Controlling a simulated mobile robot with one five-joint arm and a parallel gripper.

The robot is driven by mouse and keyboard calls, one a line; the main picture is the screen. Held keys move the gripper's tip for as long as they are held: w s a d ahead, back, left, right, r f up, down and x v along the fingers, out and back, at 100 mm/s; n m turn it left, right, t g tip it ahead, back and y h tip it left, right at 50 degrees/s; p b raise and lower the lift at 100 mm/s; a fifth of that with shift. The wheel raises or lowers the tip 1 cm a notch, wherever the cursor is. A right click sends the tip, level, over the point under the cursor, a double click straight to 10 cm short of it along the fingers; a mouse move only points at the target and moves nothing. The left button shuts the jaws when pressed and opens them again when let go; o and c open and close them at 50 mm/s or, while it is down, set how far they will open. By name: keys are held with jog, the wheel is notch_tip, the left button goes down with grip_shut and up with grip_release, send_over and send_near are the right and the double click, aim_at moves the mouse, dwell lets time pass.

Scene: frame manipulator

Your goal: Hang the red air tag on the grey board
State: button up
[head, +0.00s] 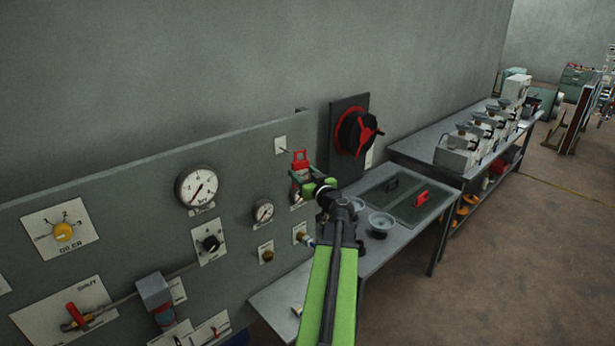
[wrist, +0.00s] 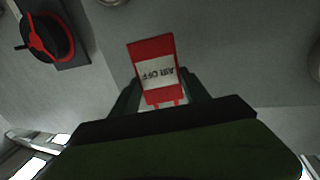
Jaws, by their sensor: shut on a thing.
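The red air tag (head: 300,157) is in my gripper (head: 302,178), in front of the right end of the grey board (head: 130,190). In the wrist view the tag (wrist: 152,68) lies between the two dark fingers (wrist: 155,95); its white label reads "AIR OFF" upside down. My gripper is shut on it. A small white plate with a short peg (head: 281,146) is on the board just left of the tag in the head view. The tag appears apart from this peg, though the depth between them is hard to tell.
The board carries gauges (head: 197,188), knobs (head: 63,232) and a red lever (head: 78,316). A black switch with a red handle (head: 360,133) is on the wall to the right. Below it, a grey bench (head: 275,296) bears a tray with black and red handled pieces (head: 421,198).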

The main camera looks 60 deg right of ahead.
jog(key=shift+w+d+f+b, duration=0.2)
jog(key=shift+w+d, duration=0.2)
jog(key=shift+w, duration=0.85)
jog(key=shift+w+d+f+b, duration=0.25)
jog(key=shift+w+d, duration=0.15)
jog(key=shift+w, duration=0.9)
jog(key=shift+w+d+f+b, duration=0.2)
jog(key=shift+w+d, duration=0.2)
jog(key=shift+w, duration=0.85)
jog(key=o, duration=1.4)
